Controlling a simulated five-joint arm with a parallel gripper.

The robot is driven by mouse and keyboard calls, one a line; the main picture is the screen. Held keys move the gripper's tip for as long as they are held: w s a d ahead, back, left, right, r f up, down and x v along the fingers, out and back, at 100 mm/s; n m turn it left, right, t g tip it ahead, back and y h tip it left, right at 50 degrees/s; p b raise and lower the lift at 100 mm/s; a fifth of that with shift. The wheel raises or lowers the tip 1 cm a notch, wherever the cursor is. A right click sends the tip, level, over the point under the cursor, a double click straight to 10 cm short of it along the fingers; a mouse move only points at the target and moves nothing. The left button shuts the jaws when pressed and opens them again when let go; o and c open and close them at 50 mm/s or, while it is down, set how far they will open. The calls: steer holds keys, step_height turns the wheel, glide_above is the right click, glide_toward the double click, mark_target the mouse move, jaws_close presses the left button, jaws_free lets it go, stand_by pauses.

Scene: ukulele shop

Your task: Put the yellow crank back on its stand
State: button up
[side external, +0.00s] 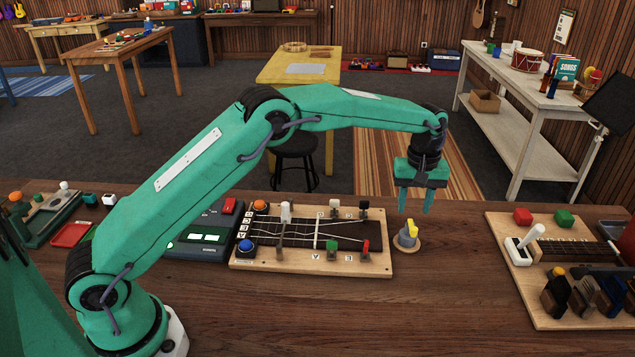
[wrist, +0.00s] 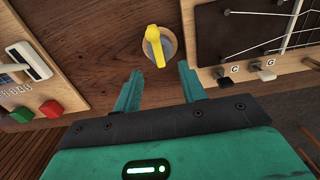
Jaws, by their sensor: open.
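The yellow crank (side external: 412,228) is on a small round wooden stand (side external: 401,247) with a grey part, on the table just right of the fretted board. In the wrist view the yellow crank (wrist: 154,45) lies across the round stand (wrist: 172,47), its narrow end pointing toward my gripper. I cannot tell whether it is fully seated. My gripper (side external: 414,204) is open and empty above the crank, pointing down. In the wrist view the crank is just beyond the gap between my fingertips (wrist: 160,72), and nothing is between them.
The fretted board (side external: 310,262) with switches and buttons stands close on the left. A second wooden board (side external: 510,285) with a white lever (side external: 527,238), red and green blocks and several dark-bladed tools stands to the right. The table between the stand and that board is clear.

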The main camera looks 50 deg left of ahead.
mark_target(411, 221)
step_height(411, 221, up, 6)
steer(key=shift+r, duration=0.15)
stand_by(0.7)
steer(key=s+a+r+m+t, duration=0.15)
steer(key=s+a+r, duration=0.25)
steer(key=s+r, duration=0.4)
steer(key=s+a+r+m+t, duration=0.1)
steer(key=s+a+r+m, duration=0.25)
steer(key=s+r, duration=0.4)
steer(key=s+a+f+m+t, duration=0.1)
steer(key=s+a+f+m, duration=0.1)
steer(key=s, duration=0.9)
steer(key=s+a+f+m+t, duration=0.2)
steer(key=s+f, duration=0.3)
steer(key=s, duration=0.6)
steer(key=shift+s+a, duration=0.35)
steer(key=shift+a, duration=0.1)
